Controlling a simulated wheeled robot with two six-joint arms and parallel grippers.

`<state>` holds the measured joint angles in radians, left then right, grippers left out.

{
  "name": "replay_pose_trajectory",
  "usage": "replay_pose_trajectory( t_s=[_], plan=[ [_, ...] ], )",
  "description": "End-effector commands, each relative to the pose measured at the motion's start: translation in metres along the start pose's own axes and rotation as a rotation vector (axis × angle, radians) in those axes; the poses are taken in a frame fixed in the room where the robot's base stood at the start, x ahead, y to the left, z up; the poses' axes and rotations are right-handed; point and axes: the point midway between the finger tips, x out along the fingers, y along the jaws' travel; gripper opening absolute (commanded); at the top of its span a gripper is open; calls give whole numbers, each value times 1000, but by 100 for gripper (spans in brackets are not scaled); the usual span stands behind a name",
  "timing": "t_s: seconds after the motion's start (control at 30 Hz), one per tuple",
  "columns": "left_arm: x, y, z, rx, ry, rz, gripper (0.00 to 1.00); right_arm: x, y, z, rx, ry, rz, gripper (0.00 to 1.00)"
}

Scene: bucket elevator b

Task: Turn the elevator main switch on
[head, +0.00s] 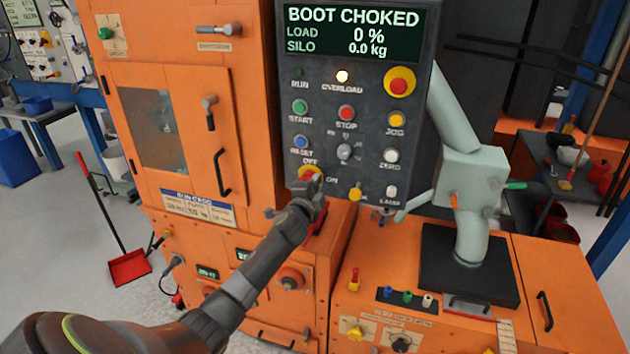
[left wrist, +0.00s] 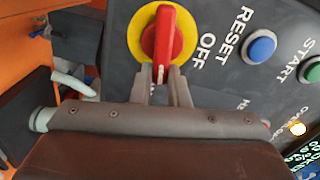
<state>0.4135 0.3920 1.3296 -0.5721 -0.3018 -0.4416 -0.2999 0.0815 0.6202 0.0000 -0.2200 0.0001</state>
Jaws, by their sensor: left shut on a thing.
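The main switch is a red rotary handle on a round yellow plate at the lower left of the dark control panel, in the head view (head: 310,171) and the left wrist view (left wrist: 163,38). My left gripper (head: 311,184) is at the switch, shut on its red handle; in the left wrist view its fingers (left wrist: 161,88) flank the handle's lower end. The handle's white mark points down between the fingers there, away from the OFF label at the right. In the head view, ON is printed right of the switch. My right gripper is not in view.
The control panel (head: 375,120) reads BOOT CHOKED, load 0 %, silo 0.0 kg, and its overload lamp (head: 342,76) glows. The reset button (head: 301,142) and a yellow knob (head: 355,194) are close to the gripper. An orange cabinet (head: 240,100) stands left of the panel.

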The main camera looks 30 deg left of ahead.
Motion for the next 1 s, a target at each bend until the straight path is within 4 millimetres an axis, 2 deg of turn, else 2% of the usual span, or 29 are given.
replay_pose_trajectory(
  t_s=[0.4,0.97,1.0],
  plan=[
    [-1,8,3,184,-5,7,0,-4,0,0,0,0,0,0],
    [-1,9,3,212,-5,6,0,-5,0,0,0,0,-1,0],
    [-1,9,3,212,-5,6,20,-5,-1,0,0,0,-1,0]
  ],
)
